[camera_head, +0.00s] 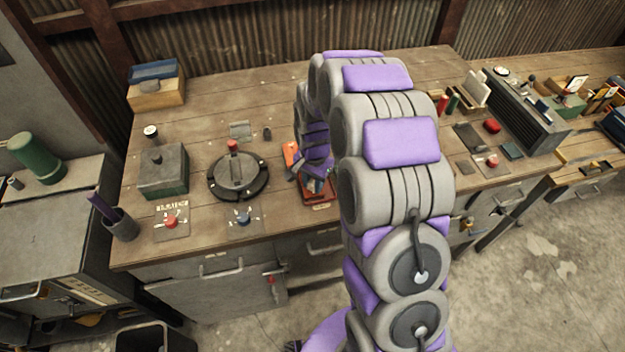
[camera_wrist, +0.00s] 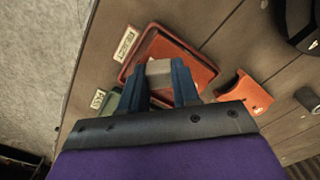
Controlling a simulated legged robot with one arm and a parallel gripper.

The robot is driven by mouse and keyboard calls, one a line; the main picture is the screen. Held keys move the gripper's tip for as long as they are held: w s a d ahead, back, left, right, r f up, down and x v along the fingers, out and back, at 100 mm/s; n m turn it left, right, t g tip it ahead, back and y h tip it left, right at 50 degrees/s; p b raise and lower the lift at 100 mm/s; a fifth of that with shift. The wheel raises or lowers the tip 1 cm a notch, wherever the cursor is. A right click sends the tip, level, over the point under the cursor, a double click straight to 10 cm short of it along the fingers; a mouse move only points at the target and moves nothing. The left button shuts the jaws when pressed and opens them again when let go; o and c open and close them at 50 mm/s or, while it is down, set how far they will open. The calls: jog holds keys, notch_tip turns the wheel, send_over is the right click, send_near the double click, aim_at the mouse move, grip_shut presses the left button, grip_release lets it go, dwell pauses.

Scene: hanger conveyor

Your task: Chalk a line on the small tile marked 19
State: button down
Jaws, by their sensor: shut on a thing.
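In the wrist view my gripper (camera_wrist: 159,82) has its blue fingers closed on a pale grey block (camera_wrist: 158,72). I cannot tell whether it is the chalk or a tile; no number shows on it. The block is over a red-orange tray (camera_wrist: 190,60) with a label that seems to read REJECT. In the head view my gripper (camera_head: 318,184) is low over this red tray (camera_head: 322,203) at the bench's front edge, partly hidden by my arm. I cannot make out a tile marked 19 in either view.
A green tray (camera_wrist: 110,102), labelled PASS, lies beside the red one. An orange notched piece (camera_wrist: 247,93) lies on the planks nearby. A round dark turntable (camera_head: 238,176) and a grey-green box (camera_head: 163,172) stand left. My arm hides the bench's middle.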

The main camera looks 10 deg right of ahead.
jog(key=shift+s+f, duration=0.15)
jog(key=shift+s, duration=0.5)
jog(key=shift+w+r+p, duration=0.15)
jog(key=shift+r+p, duration=1.1)
jog(key=shift+r, duration=2.35)
